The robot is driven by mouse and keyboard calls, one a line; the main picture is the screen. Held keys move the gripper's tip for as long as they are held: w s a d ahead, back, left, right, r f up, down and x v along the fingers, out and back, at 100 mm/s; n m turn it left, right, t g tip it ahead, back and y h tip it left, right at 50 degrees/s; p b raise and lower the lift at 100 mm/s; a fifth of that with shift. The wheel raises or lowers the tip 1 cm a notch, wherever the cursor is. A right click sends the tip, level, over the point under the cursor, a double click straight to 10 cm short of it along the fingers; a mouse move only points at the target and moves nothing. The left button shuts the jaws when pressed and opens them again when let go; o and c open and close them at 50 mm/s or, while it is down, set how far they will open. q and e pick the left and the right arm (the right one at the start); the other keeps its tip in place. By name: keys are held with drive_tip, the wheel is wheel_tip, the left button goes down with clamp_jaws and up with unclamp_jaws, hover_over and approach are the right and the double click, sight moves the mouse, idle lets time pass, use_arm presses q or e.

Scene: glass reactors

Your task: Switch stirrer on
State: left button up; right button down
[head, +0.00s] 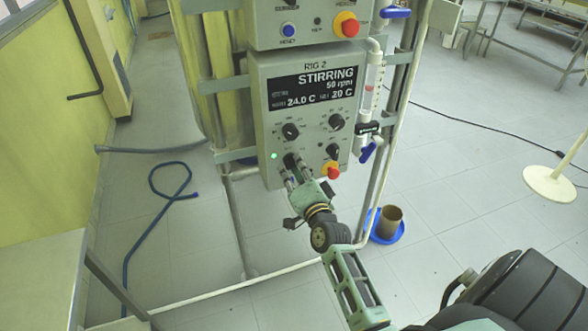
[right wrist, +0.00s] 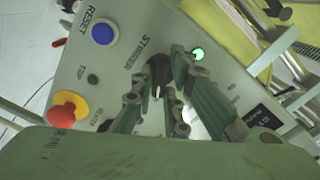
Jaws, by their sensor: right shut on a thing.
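The RIG 2 control box (head: 262,105) is mounted on the frame in the middle of the head view. Its display (head: 312,87) reads STIRRING, 50 rpm, with 24.0 C and 20 C below. A green lamp (head: 273,155) is lit at the box's lower left; it also shows in the right wrist view (right wrist: 198,54). The stirrer knob (right wrist: 158,75), black and beside the STIRRER label, is between the fingers of my right gripper (right wrist: 165,78), which is shut on it. In the head view my right gripper (head: 293,170) partly hides the knob. My left gripper is out of view.
More dark knobs (head: 291,131) and a red emergency button (head: 331,170) are close to my right gripper. A blue reset button (right wrist: 103,33) shows in the right wrist view. Another control box (head: 265,30) is above. A blue hose (head: 160,230) lies on the floor at left.

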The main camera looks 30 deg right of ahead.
drive_tip(key=c, duration=1.7)
unclamp_jaws()
drive_tip(key=shift+c, duration=0.2)
drive_tip(key=v, duration=1.2)
